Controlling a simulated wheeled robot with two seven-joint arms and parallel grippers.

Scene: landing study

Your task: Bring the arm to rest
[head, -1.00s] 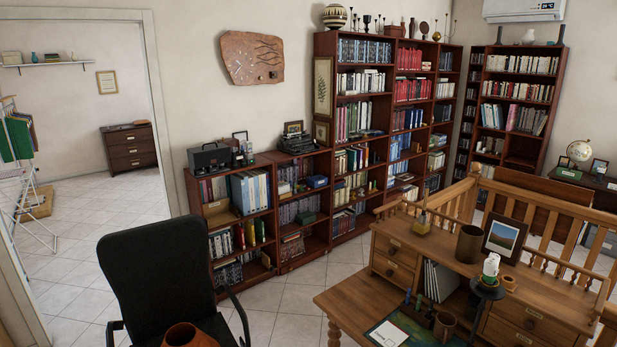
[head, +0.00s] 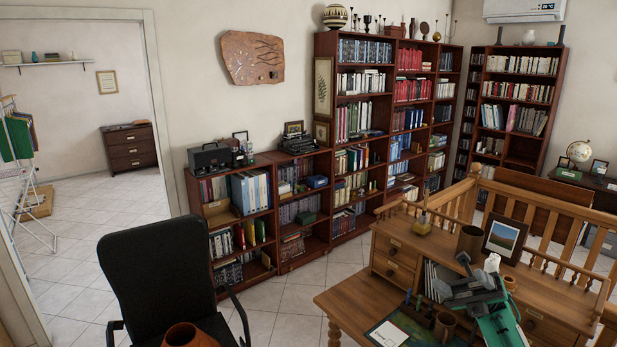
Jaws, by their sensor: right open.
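My right gripper (head: 452,273) is in the lower right of the head view, over the wooden desk (head: 340,290). It is grey and black, with its green arm link below it to the right. Its jaws are open, and I see nothing held between them. It covers most of a small dark stand on the desk. The top of a white object (head: 492,262) shows just behind it; whether they touch I cannot tell. My left gripper is not in view.
Around the gripper are a brown cup (head: 470,243), a framed photo (head: 504,240), a yellowish bottle (head: 422,225) and a smaller cup (head: 444,325). A wooden railing (head: 545,212) runs behind. A black chair (head: 160,275) stands left, with open tiled floor beyond.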

